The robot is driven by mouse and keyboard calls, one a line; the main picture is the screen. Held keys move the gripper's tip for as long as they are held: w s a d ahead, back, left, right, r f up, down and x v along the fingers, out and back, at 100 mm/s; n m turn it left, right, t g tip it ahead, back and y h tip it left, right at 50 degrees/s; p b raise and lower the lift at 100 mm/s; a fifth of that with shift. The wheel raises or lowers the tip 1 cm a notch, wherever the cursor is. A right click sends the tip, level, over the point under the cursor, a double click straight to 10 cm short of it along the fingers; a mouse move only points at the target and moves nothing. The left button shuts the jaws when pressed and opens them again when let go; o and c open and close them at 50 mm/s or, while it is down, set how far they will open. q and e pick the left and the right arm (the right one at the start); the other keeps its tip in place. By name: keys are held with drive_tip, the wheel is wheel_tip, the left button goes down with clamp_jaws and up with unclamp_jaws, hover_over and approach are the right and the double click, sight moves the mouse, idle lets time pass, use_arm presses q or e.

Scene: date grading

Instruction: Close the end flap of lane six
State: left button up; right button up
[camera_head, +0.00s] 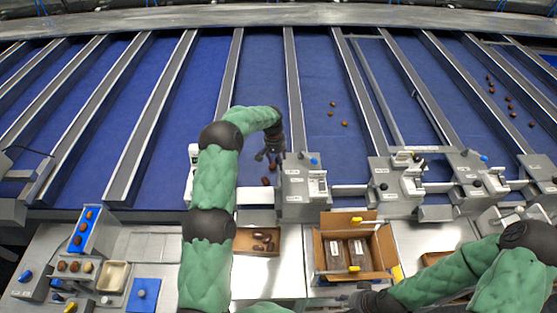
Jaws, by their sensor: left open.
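Blue sorting lanes (320,75) run away from me, split by grey rails. White flap bars cross the near ends of several lanes. One flap bar (255,196) lies below my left gripper, left of a grey control box (305,185). I cannot read which lane is six. My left gripper (268,157) is open over that lane's near end, just above brown dates (267,181). My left arm hides part of the lane and the flap's left end. My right gripper (362,299) is low at the bottom edge, below the cardboard box; its fingers are unclear.
An open cardboard box (319,250) with dark packs stands on the counter. A brown tray (245,250) of dates is left of it. Further left are a blue rack (91,228) and a cream dish (113,278). More grey boxes (397,182) line the lane ends to the right.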

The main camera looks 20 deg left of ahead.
use_arm(q)
drive_tip(key=shift+w+f, duration=0.15)
drive_tip(key=shift+f, duration=0.35)
drive_tip(key=shift+c, duration=0.3)
drive_tip(key=shift+r, duration=0.1)
clamp_jaws()
drive_tip(key=shift+d, duration=0.1)
